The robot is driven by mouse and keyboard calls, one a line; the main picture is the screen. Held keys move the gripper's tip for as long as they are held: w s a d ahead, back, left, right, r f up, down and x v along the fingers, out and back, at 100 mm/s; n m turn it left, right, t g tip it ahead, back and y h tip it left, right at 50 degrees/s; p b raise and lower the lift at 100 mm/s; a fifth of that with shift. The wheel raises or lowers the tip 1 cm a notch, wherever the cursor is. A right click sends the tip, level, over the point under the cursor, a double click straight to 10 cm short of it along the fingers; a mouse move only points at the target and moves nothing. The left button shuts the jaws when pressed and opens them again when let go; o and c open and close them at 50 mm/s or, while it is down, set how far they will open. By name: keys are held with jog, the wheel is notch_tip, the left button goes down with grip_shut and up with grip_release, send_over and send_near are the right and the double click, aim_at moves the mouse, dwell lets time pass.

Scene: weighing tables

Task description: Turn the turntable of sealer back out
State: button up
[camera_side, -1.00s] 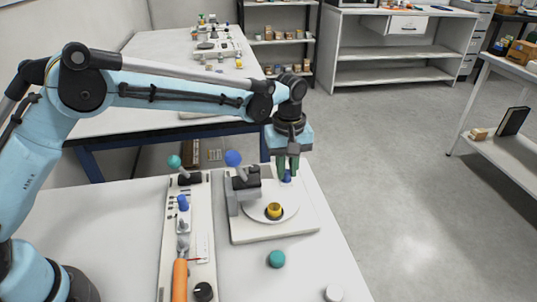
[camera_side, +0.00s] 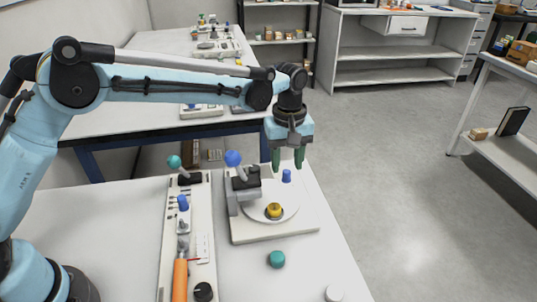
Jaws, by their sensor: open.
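The sealer (camera_side: 240,229) is a white base near the table's right edge, with a grey and black press head (camera_side: 243,187) and a blue ball-ended lever (camera_side: 233,158). Its round white turntable (camera_side: 291,210) carries a yellow cup-like piece (camera_side: 274,211) towards the front and a blue knob (camera_side: 287,176) towards the back right. My gripper (camera_side: 288,165) points down with its green fingers spread, just above and behind the blue knob. Nothing is between the fingers, and they look apart from the knob.
Left of the sealer is a long white panel (camera_side: 204,240) with a teal-ball lever (camera_side: 174,162), a blue knob (camera_side: 183,202) and an orange handle (camera_side: 180,278). A teal cap (camera_side: 277,259) and a white cap (camera_side: 334,293) lie in front on the table.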

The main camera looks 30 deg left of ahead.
notch_tip(320, 180, up, 10)
dwell(0.4)
jog(key=shift+a+r, duration=0.1)
jog(key=s+a+r+m+t, duration=0.3)
jog(key=s+a+r+m, duration=0.1)
jog(key=s+a, duration=0.5)
jog(key=s+a+f+m+t, duration=0.2)
jog(key=s+a+f, duration=0.1)
jog(key=s, duration=0.3)
jog(key=s+a+f+m+t, duration=0.2)
jog(key=s+a+f+m, duration=0.1)
jog(key=s, duration=0.3)
jog(key=shift+a+f, duration=0.2)
jog(key=shift+a, duration=0.1)
dwell(0.7)
